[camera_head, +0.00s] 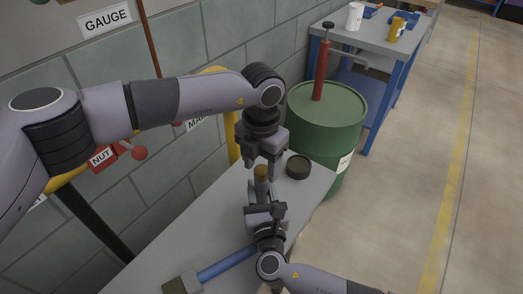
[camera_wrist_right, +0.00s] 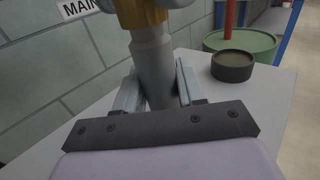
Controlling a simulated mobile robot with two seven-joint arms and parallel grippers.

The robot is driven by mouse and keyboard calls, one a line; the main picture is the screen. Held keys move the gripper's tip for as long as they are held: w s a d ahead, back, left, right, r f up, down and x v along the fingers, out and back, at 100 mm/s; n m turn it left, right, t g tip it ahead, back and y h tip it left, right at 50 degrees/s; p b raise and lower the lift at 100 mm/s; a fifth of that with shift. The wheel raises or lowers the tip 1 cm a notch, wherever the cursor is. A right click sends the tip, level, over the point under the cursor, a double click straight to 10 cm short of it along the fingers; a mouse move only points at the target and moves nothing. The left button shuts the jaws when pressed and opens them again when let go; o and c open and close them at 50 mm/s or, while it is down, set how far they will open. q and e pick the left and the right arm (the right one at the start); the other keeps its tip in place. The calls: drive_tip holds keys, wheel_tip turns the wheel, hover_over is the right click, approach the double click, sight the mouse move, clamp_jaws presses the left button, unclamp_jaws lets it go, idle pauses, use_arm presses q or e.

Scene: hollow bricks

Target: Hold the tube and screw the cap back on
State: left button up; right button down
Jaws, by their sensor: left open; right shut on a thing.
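A grey tube (camera_wrist_right: 152,62) stands upright in my right gripper (camera_wrist_right: 158,88), whose two fingers are shut around its body. A brass-coloured cap (camera_head: 261,171) sits at the tube's top; its lower part also shows in the right wrist view (camera_wrist_right: 140,14). I cannot tell whether its thread is engaged. My left gripper (camera_head: 261,163) points down from above, open, with its fingertips around or just over the cap; contact is not clear. In the head view my right gripper (camera_head: 264,207) hides most of the tube.
The grey table (camera_head: 213,233) holds a dark round tin (camera_head: 298,167) right of the cap and a blue-handled hammer (camera_head: 226,263) in front. A green drum (camera_head: 327,124) with a red pump stands behind. A block wall (camera_head: 190,168) runs close along the left.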

use_arm(q)
drive_tip(key=shift+f, duration=0.35)
clamp_jaws()
drive_tip(key=m, duration=0.5)
drive_tip(key=shift+o, duration=0.9)
unclamp_jaws()
wheel_tip(320, 180, up, 12)
